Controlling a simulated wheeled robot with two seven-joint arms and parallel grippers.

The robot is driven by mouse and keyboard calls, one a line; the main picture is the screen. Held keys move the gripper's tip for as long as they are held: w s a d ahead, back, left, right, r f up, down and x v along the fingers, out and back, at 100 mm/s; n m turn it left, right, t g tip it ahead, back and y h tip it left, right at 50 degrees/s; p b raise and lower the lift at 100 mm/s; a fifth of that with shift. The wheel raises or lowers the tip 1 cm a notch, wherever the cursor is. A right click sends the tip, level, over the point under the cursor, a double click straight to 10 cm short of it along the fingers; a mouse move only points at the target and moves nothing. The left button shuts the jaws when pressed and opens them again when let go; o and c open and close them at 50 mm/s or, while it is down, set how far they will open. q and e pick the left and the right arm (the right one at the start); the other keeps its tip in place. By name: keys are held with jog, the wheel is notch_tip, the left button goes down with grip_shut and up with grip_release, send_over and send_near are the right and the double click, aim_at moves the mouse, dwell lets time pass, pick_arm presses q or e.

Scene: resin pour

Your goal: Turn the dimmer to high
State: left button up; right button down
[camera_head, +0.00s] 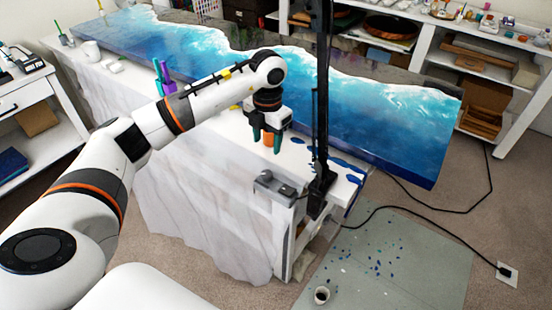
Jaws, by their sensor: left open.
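My left gripper (266,139) is open, with dark green fingers pointing down above the near right part of the white worktop. A small orange cylinder (269,143) shows between or just behind its fingertips; I cannot tell whether they touch it. A grey box (275,187) with small dark parts on top sits at the worktop's near edge, below and apart from the gripper. No dimmer is clearly marked, and I cannot tell whether this box or the orange cylinder is part of one. My right gripper is out of view.
A black upright post (322,100) stands at the worktop's right end. A long blue resin slab (390,125) lies behind the gripper. Blue spills (345,165) mark the worktop. A black cord (440,238) crosses the floor to a white plate (507,272). A cup (322,295) stands on a grey mat (400,265).

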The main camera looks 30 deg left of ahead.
pick_arm(q)
jog(key=p, duration=0.2)
send_over(266, 174)
notch_tip(266, 174, down, 6)
jog(key=shift+s+d+f, duration=0.1)
jog(key=shift+d, duration=0.05)
jog(key=f, duration=0.4)
jog(key=shift+w+f+p, duration=0.1)
jog(key=shift+w+p, duration=0.1)
jog(key=shift+p, duration=0.2)
jog(key=shift+f, duration=0.65)
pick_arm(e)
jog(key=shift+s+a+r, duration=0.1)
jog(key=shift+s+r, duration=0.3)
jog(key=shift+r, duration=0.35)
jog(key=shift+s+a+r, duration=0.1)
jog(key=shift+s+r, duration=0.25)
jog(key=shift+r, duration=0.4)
pick_arm(q)
jog(key=c, duration=1)
jog(key=shift+o, duration=0.2)
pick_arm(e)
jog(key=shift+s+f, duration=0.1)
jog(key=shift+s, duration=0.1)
